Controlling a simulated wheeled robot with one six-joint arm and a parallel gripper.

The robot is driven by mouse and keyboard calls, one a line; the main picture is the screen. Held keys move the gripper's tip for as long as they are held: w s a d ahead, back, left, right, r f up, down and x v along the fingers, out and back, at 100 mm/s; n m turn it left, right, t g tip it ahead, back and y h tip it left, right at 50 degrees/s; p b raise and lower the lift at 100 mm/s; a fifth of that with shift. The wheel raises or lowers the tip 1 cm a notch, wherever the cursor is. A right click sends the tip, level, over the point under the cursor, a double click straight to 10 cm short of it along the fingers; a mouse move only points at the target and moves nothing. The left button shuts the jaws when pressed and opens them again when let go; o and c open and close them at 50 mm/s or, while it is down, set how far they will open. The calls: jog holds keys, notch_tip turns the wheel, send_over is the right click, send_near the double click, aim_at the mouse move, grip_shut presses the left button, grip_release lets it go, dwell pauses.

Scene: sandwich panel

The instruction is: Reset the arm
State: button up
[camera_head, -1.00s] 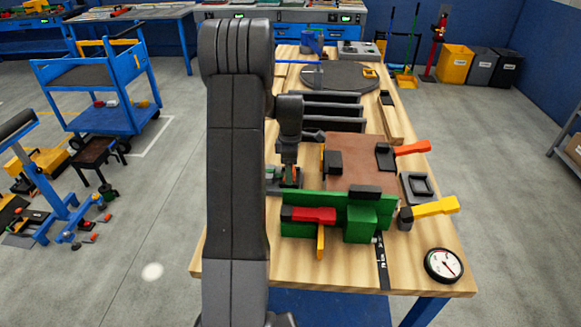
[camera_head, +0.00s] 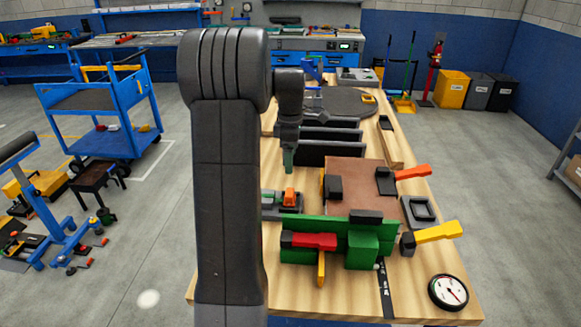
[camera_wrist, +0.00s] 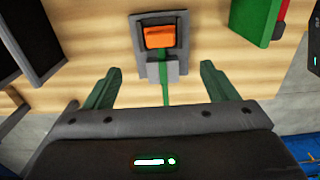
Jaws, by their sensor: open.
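My arm rises in front of the workbench (camera_head: 345,302), and my gripper (camera_head: 288,168) hangs above its left side. In the wrist view my gripper (camera_wrist: 160,80) has its two green fingers spread wide apart with nothing between them. Beyond the fingers a grey fixture (camera_wrist: 175,48) holds an orange block (camera_wrist: 160,37). In the head view the orange block (camera_head: 289,196) sits in the grey fixture (camera_head: 270,203), below and apart from the gripper.
A green fixture (camera_head: 340,228) with a red-handled clamp (camera_head: 308,240) stands at the front. A brown panel (camera_head: 355,180) lies behind it. Dark upright slats (camera_head: 330,152) stand close to my gripper. A dial gauge (camera_head: 448,292) lies at the front right.

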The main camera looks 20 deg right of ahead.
aim_at(290, 192)
jog(key=shift+r, duration=0.15)
notch_tip(290, 192, down, 14)
jog(key=shift+r+p, duration=0.2)
jog(key=shift+p, duration=0.4)
jog(key=shift+w+a, duration=0.1)
jog(key=shift+r, duration=0.25)
